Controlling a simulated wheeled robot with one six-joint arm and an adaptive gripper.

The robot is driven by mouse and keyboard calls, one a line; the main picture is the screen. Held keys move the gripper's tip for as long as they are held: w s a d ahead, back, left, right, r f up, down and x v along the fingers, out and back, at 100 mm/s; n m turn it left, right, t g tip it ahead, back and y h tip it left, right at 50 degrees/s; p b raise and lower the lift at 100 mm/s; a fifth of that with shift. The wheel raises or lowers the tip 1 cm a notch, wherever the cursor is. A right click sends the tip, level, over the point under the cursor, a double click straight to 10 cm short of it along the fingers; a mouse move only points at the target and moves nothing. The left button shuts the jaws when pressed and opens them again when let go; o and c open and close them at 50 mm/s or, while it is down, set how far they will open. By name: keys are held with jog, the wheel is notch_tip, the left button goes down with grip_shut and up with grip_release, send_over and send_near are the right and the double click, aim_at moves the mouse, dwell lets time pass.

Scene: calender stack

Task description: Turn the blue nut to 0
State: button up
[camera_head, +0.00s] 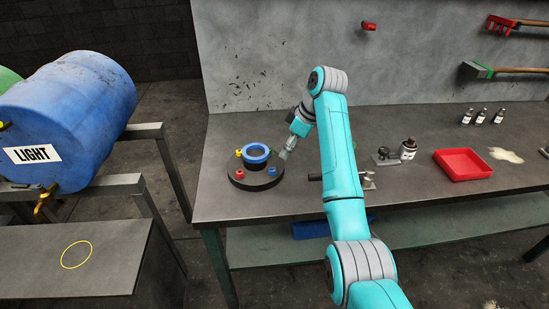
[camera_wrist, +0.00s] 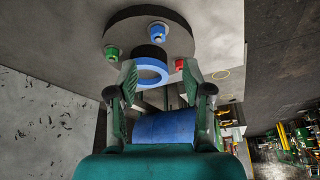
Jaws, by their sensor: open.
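A round dark base (camera_head: 257,184) stands on the left end of the grey workbench. A small blue nut (camera_head: 272,172) sits on its near right part and also shows in the wrist view (camera_wrist: 158,31). A larger blue ring (camera_head: 257,150) tops a dark post at the base's middle; it shows between my fingers in the wrist view (camera_wrist: 152,84). Around it are a yellow nut (camera_head: 238,153), a red nut (camera_head: 239,173) and a green nut (camera_wrist: 110,52). My gripper (camera_head: 285,153) is open and empty, just right of the ring and apart from the blue nut. I cannot make out any number marks.
To the right on the bench (camera_head: 225,208) are metal fittings, a dark-capped bottle (camera_head: 408,149), a red tray (camera_head: 462,176) and small bottles (camera_head: 480,117). A wall stands behind. A blue barrel (camera_head: 70,110) lies on a rack at left, across a floor gap.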

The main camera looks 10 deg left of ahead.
aim_at(274, 169)
jog(key=x, duration=1)
jog(key=shift+w+a+f, duration=0.15)
jog(key=shift+w+f, duration=0.05)
jog(key=shift+f, duration=0.15)
grip_shut()
